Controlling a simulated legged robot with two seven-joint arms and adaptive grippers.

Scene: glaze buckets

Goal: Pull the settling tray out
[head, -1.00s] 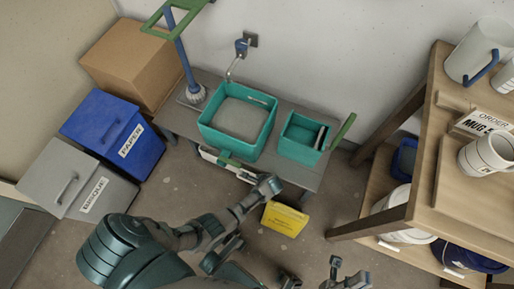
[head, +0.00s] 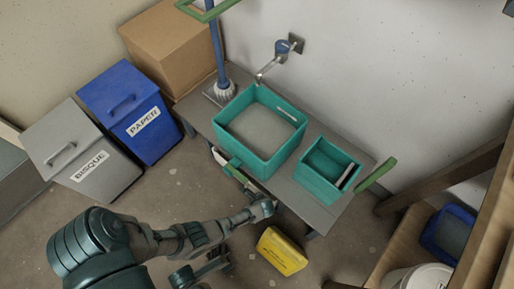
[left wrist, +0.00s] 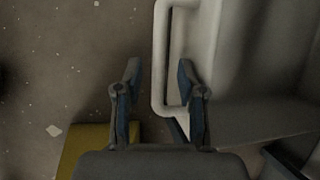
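The settling tray appears to be the pale tray (left wrist: 245,75) on the right of the left wrist view, with a white loop handle (left wrist: 160,60) on its left side. In the head view, a white and green front (head: 230,168) shows below the front edge of the grey bench (head: 312,212). My left gripper (left wrist: 159,75) is open. The handle's bar passes between its fingertips in the picture; I cannot tell whether they are level with it or touching. In the head view this gripper (head: 264,208) is by the bench front.
Two teal tubs, one large (head: 262,162) and one small (head: 312,182), stand on the bench. A yellow box-like object (head: 281,251) is on the floor by my left gripper. Blue (head: 128,118) and grey (head: 82,150) bins stand left. A wooden shelf (head: 405,240) stands right.

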